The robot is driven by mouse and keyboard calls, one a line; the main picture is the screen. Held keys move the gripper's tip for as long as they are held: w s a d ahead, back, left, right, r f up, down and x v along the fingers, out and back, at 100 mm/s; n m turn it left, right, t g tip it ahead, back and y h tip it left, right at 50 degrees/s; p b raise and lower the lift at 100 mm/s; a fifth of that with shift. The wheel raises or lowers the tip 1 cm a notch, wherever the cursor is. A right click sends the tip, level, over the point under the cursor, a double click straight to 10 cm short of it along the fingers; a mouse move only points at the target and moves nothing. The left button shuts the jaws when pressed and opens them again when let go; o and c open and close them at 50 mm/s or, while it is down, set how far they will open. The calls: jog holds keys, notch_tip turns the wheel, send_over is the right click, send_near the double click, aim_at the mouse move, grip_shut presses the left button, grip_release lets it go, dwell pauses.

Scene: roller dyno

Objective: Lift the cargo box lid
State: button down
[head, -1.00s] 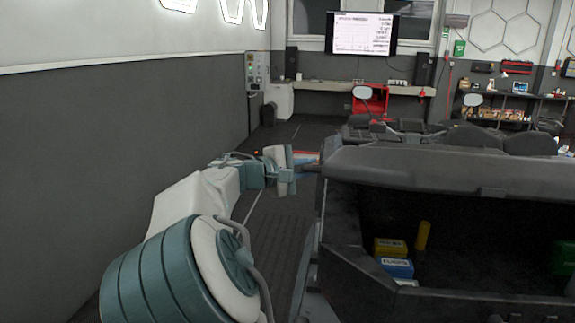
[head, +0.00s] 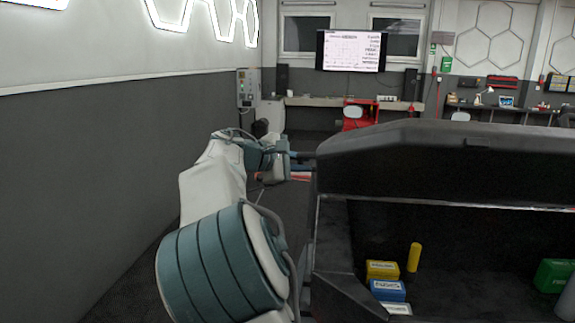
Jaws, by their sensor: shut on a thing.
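The cargo box lid (head: 450,150) is a dark grey shell. It is raised above the cargo box (head: 345,285), whose front is open to view. My gripper (head: 303,156) is at the left end of the lid, at its side edge. It is shut on the lid there, though the fingertips are small and the exact contact is hard to see. My arm reaches in from the lower left. Inside the box are a yellow box (head: 382,270), a blue box (head: 388,290), a yellow cylinder (head: 413,257) and a green box (head: 553,276).
A grey wall (head: 100,160) runs along the left, with a strip of floor between it and the box. Behind are a red cart (head: 358,115), a bench and a wall screen (head: 351,51). The lid blocks the view behind it.

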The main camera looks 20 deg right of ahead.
dwell(0.3)
jog(key=c, duration=1.4)
grip_release()
jog(key=shift+s+d, duration=0.1)
jog(key=shift+d, duration=0.05)
